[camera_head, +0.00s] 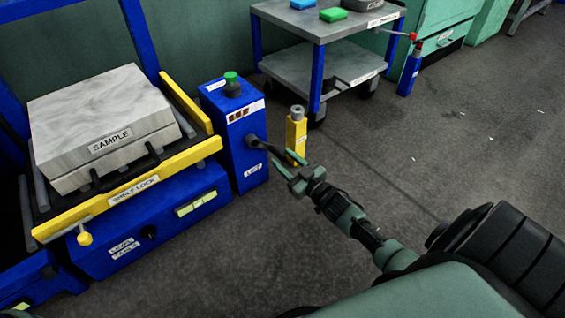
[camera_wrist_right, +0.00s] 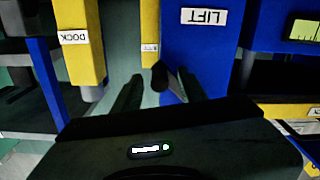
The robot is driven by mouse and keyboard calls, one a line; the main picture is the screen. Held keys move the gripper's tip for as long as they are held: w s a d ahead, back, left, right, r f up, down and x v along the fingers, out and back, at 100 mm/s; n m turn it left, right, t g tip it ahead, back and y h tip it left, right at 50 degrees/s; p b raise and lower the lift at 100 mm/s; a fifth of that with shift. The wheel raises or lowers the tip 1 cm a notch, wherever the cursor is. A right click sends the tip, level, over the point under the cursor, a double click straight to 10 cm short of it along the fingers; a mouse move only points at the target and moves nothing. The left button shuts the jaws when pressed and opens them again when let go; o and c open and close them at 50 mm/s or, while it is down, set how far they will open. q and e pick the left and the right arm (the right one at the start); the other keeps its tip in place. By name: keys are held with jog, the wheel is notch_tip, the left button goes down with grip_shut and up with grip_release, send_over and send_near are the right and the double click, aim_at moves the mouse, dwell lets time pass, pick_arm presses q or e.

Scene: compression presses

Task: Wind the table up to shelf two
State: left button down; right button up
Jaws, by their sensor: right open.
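A grey block labelled SAMPLE (camera_head: 105,125) rests on the table, which has a yellow front bar (camera_head: 130,190) and a blue base (camera_head: 150,225). To its right stands the blue lift box (camera_head: 240,145), marked LIFT, with a dark crank (camera_head: 262,145) on its side. The right wrist view shows the lift box (camera_wrist_right: 200,50) and the dark crank end (camera_wrist_right: 160,76) ahead between the fingers. My right gripper (camera_head: 283,172) is open near the crank; contact cannot be told. It also shows in the wrist view (camera_wrist_right: 160,92). My left gripper is not in view.
A yellow post (camera_head: 296,135) stands just behind the crank, labelled DOCK in the wrist view (camera_wrist_right: 82,42). A grey cart (camera_head: 325,70) with blue legs stands behind. A blue post (camera_head: 410,70) is beside it. The floor to the right is clear.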

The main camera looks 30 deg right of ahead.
jog(key=shift+w, duration=0.6)
grip_shut()
dwell(1.1)
